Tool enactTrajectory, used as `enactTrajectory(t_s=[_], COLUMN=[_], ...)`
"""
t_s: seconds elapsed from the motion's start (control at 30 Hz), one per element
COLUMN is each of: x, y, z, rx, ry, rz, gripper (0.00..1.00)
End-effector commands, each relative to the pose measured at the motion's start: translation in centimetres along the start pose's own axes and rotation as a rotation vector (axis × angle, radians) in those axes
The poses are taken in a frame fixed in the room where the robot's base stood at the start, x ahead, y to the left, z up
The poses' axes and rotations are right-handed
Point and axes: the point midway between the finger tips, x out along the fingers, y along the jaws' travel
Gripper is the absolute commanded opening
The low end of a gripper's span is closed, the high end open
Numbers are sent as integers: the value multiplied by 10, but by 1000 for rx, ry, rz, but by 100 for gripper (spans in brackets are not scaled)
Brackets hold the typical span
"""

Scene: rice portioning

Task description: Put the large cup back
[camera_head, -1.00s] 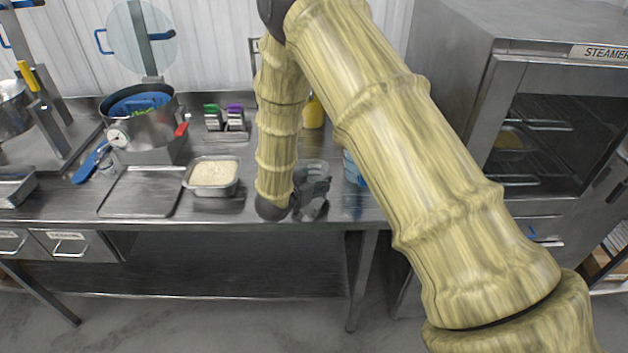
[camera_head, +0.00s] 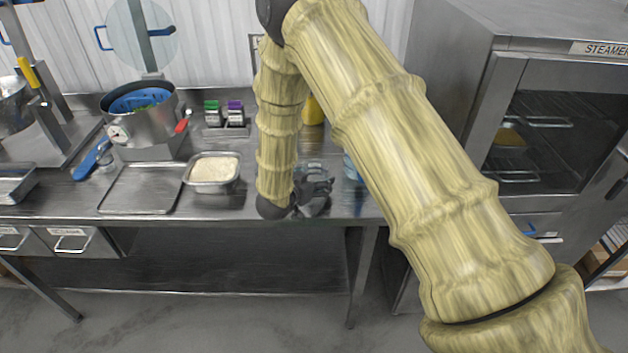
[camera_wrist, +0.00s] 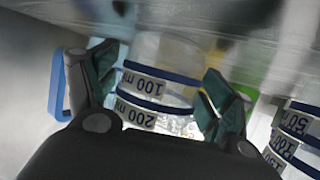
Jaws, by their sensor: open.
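A clear cup (camera_wrist: 165,82) with blue bands and labels reading 100 ml and 200 ml is in the middle of the wrist view. I take it to be the large cup. My gripper (camera_wrist: 160,95) is open, with one finger at each side of this cup; I cannot tell whether they touch it. In the head view my gripper (camera_head: 316,190) is low over the front of the steel counter, and the cup there is largely hidden behind it. Another clear banded cup (camera_wrist: 298,132), with a label showing 50, is at the right edge of the wrist view.
A pan of rice (camera_head: 213,170) and an empty tray (camera_head: 140,190) lie left of my gripper on the counter (camera_head: 215,207). A blue item (camera_head: 350,167) is close on its right. A pot (camera_head: 142,125) stands at the back left; the steamer (camera_head: 550,130) is at the right.

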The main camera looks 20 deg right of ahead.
Motion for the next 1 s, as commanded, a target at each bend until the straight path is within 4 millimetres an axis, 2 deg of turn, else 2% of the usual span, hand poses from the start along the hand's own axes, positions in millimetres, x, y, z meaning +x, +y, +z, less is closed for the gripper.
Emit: enactTrajectory(t_s=[0.17, 0.27, 0.7, 0.9, 1.0], x=[-3, -13, -88, -112, -118], y=[0, 0, 0, 0, 0], z=[-3, -1, -1, -2, -2], rx=[0, 0, 0, 0, -1], ry=[0, 0, 0, 0, 1], rz=[-1, -1, -1, -1, -1], gripper=[82, 82, 82, 82, 82])
